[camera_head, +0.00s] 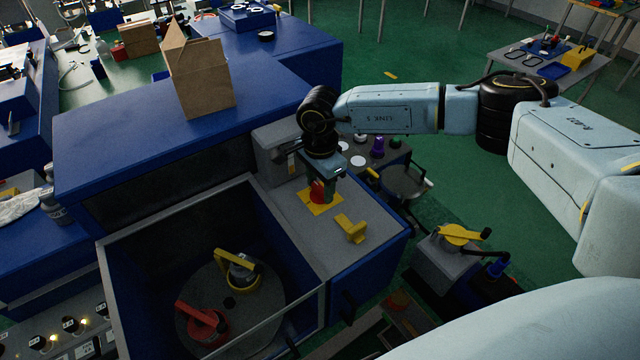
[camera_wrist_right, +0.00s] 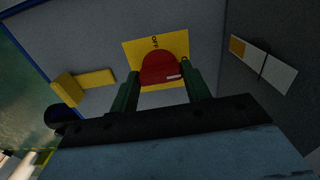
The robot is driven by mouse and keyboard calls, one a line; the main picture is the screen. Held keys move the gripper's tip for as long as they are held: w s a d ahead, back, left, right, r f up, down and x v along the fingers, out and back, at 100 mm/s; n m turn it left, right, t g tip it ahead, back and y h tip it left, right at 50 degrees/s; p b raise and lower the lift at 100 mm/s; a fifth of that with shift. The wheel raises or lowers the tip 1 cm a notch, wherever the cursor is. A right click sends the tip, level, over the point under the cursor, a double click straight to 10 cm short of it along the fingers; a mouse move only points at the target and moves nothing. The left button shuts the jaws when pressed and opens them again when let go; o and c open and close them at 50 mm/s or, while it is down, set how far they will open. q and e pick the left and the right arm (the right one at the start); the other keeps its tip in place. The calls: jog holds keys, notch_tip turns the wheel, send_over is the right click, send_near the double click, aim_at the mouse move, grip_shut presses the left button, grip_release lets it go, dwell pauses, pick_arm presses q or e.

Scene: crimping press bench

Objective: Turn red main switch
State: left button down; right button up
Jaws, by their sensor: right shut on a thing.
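The red main switch (camera_head: 317,192) sits on a yellow plate (camera_head: 329,208) on the grey top of the press bench. In the right wrist view the red knob (camera_wrist_right: 160,70) stands between my fingers, with the yellow plate (camera_wrist_right: 178,45) behind it and the word OFF readable on it. My right gripper (camera_head: 322,184) points down over the switch. Its two green fingers (camera_wrist_right: 158,88) are shut on the knob's sides. My left gripper is not in view.
A yellow bracket-like handle (camera_head: 351,229) stands on the same top, near the switch. A grey box (camera_head: 277,152) rises close behind my gripper. A cardboard box (camera_head: 205,88) stands on the blue cabinet. An open well with a round plate lies at the left.

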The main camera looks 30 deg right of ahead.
aim_at(320, 187)
jog(key=shift+f+n+b, duration=0.1)
jog(key=shift+n+b, duration=0.4)
jog(key=shift+b, duration=0.1)
jog(key=n+b, duration=0.8)
jog(key=b, duration=0.1)
jog(key=shift+n, duration=0.4)
jog(key=n+b, duration=0.3)
jog(key=n, duration=0.1)
jog(key=shift+b, duration=0.3)
jog(key=shift+n+b, duration=1)
jog(key=shift+n, duration=0.8)
jog(key=shift+r, duration=0.2)
jog(key=o, duration=1)
notch_tip(320, 187, up, 13)
jog(key=shift+r, duration=0.15)
jog(key=shift+r, duration=0.1)
